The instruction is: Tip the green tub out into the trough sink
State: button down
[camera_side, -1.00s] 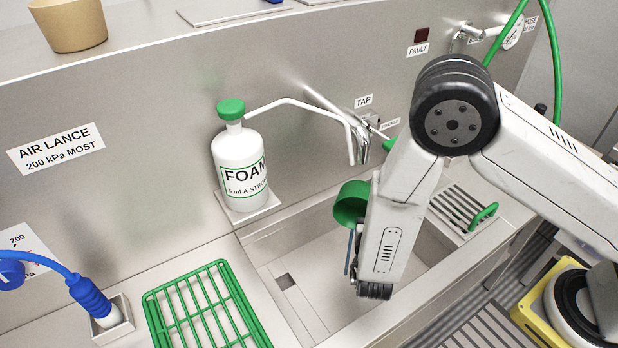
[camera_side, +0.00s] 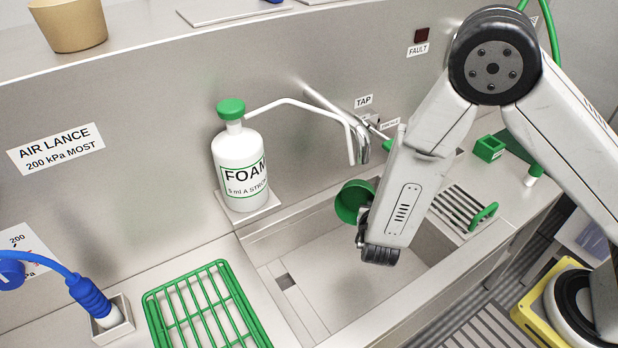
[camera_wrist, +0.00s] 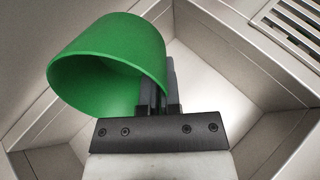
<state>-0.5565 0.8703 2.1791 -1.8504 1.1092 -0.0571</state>
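The green tub (camera_side: 352,203) is tilted over the trough sink (camera_side: 330,275), in the side view. Its open mouth shows, and I see nothing coming out of it. In the wrist view the tub (camera_wrist: 120,50) lies on its side, mouth toward the lower left. My gripper (camera_wrist: 158,88) has its fingers close together at the tub's wall and appears shut on it; in the side view it is largely hidden behind the wrist. The tub's inner bottom cannot be made out.
A tap (camera_side: 358,145) hangs over the sink's back, beside a white foam bottle (camera_side: 239,170) with a green cap. A green wire rack (camera_side: 205,308) lies left of the sink. A slatted grate (camera_side: 462,208) and green holder (camera_side: 489,148) stand at the right.

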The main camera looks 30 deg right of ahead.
jog(key=shift+w+d+f+g+y, duration=0.1)
jog(key=shift+f+g+y, duration=0.05)
jog(key=shift+g+y, duration=0.2)
dwell(0.3)
jog(key=shift+w+d+f+g+y, duration=0.2)
jog(key=shift+f+g+y, duration=0.35)
jog(key=shift+g+y, duration=0.5)
jog(key=shift+w+d+r+g+y, duration=0.15)
jog(key=shift+r+g+y, duration=0.15)
jog(key=shift+r, duration=0.7)
jog(key=shift+w+d+r+g+y, duration=0.1)
jog(key=shift+r+g+y, duration=0.15)
jog(key=shift+r, duration=0.7)
notch_tip(320, 180, up, 14)
jog(key=w+d+g+y, duration=0.1)
jog(key=shift+w+d+r+g+p, duration=0.25)
jog(key=shift+g+p, duration=0.1)
jog(key=shift+y, duration=0.35)
jog(key=shift+w+d+r+m+g+y, duration=0.15)
jog(key=shift+w+d+r+g+y, duration=0.35)
jog(key=shift+w+d+g+y, duration=0.3)
jog(key=shift+w+d+r+m+g+y, duration=0.15)
jog(key=shift+w+d+r+g+y, duration=0.35)
jog(key=shift+g+y, duration=0.45)
